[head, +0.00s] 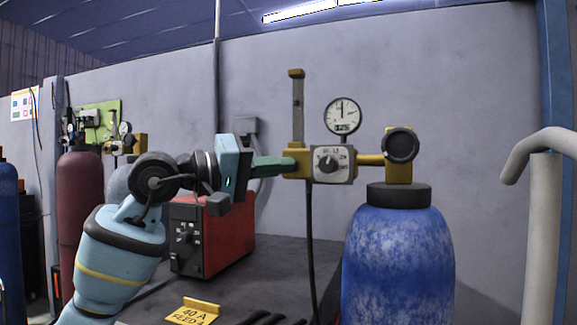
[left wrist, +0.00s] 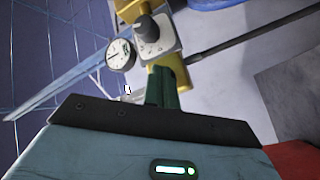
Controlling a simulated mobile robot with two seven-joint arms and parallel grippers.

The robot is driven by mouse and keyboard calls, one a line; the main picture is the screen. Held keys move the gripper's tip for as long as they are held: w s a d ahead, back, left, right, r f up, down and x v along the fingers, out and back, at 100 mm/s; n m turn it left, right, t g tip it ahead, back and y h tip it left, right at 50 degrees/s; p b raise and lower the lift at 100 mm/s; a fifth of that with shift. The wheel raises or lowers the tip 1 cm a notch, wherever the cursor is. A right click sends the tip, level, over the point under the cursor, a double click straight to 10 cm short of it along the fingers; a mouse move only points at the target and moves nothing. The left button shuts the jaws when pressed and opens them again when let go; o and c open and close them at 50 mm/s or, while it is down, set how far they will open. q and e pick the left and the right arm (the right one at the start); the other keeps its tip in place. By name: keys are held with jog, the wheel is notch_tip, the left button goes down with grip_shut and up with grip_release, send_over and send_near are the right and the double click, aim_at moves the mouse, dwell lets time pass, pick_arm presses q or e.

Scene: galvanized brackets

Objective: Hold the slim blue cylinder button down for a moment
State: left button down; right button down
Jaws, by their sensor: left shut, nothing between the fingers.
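A blue gas cylinder (head: 398,265) with worn paint stands right of centre in the head view. On its dark cap sits a yellow regulator (head: 370,159) with a black round knob, a grey dial box (head: 333,164) and a round gauge (head: 343,115). My left gripper (head: 288,162) has its green fingers shut and empty, level with the regulator. Their tips are at or very near the left end of its yellow block. I cannot tell whether they touch. The left wrist view also shows the fingers (left wrist: 161,88) against the yellow block. No button shows clearly; the fingertips may hide it.
A red machine (head: 228,240) stands on the grey bench below my left gripper. A yellow card (head: 194,312) lies in front. A black hose (head: 310,240) hangs from the regulator. A maroon cylinder (head: 80,200) stands at left. A pale bent bar (head: 542,220) rises at right.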

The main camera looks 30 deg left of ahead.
jog(key=shift+w+r, duration=0.1)
jog(key=shift+w, duration=0.35)
jog(key=shift+s, duration=0.45)
dwell(0.4)
pick_arm(q)
jog(key=shift+s+d, duration=0.2)
jog(key=shift+s, duration=0.65)
pick_arm(e)
jog(key=shift+w, duration=0.45)
pick_arm(q)
jog(key=shift+s, duration=0.1)
jog(key=s, duration=0.2)
jog(key=s+d, duration=0.1)
jog(key=s, duration=0.1)
jog(key=shift+s+d, duration=0.1)
jog(key=shift+s, duration=0.25)
pick_arm(e)
jog(key=shift+s, duration=0.4)
